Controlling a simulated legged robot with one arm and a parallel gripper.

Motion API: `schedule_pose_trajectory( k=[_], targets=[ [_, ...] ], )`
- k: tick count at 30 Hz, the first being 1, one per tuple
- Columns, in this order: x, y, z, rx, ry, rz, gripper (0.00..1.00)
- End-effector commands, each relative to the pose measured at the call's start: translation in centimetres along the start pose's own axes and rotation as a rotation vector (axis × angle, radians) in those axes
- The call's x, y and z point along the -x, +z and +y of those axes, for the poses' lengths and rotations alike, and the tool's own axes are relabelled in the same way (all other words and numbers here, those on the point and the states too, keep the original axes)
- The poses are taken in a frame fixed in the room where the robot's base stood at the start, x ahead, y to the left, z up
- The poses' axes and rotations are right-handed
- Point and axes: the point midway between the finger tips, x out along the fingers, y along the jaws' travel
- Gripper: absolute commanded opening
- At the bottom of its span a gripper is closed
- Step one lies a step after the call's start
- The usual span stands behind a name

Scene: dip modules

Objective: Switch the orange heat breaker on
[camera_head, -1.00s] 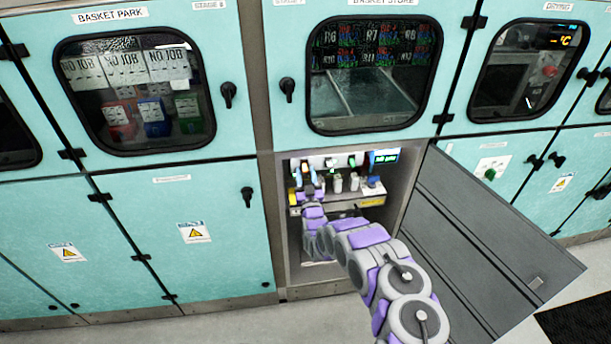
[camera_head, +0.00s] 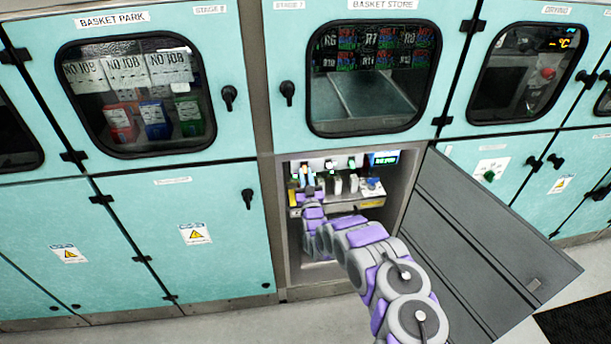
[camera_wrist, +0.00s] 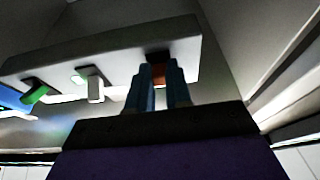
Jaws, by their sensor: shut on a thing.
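The orange heat breaker (camera_wrist: 158,72) shows in the wrist view as a small orange lever under a white housing (camera_wrist: 110,60). My gripper (camera_wrist: 159,85) has its two blue fingers on either side of the lever, closed on it. In the head view my gripper (camera_head: 307,181) reaches into the open lower cabinet, at the left end of the breaker row. The fingers hide most of the orange lever there, and I cannot tell its switch position. A white lever (camera_wrist: 94,86) and a green lever (camera_wrist: 36,93) sit further left in the wrist view.
The grey cabinet door (camera_head: 490,250) stands open to the right of my arm. A lit display (camera_head: 385,158) and a blue knob (camera_head: 373,183) are at the right inside the cabinet. The cabinet side walls are close to my gripper.

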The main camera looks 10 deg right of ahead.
Motion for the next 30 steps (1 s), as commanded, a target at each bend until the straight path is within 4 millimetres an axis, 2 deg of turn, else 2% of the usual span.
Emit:
schedule_pose_trajectory(
  k=[1,11,21,30],
  targets=[
    [-0.2,-0.7,-0.1,0.001,-0.001,-0.018,0.0],
    [-0.6,-1.9,-0.1,0.001,-0.001,-0.245,0.0],
    [-0.9,-2.5,-0.1,-0.001,-0.001,-0.516,0.0],
    [-1.2,-2.8,-0.1,-0.002,0.0,-0.664,0.0]
  ],
)
